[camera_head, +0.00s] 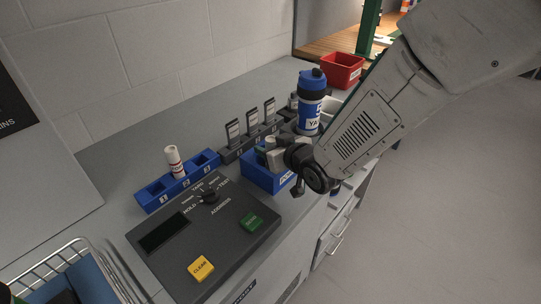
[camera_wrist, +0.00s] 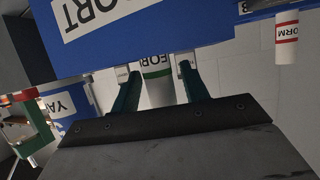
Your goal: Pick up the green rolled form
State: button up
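The green rolled form (camera_wrist: 157,82) is a white cylinder with a green band and the printed word "FORM", partly cut off. In the wrist view it stands between the two fingers of my gripper (camera_wrist: 154,72), with a gap visible at the fingertips. My gripper is open around it. In the head view my gripper (camera_head: 287,157) is over the blue bin (camera_head: 262,178), and the form is mostly hidden there. A blue wall with a white "ORT" label (camera_wrist: 98,20) fills the upper wrist view, close to the fingertips.
A red-banded form (camera_head: 174,161) stands in a blue slotted rack (camera_head: 152,200) at left. A black control panel (camera_head: 170,262) lies in front. Behind are a dark rack with upright cards (camera_head: 233,134), a blue bottle (camera_head: 312,88) and a red bin (camera_head: 343,70).

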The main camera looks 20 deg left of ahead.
jog(key=c, duration=0.8)
jog(key=shift+o, duration=0.2)
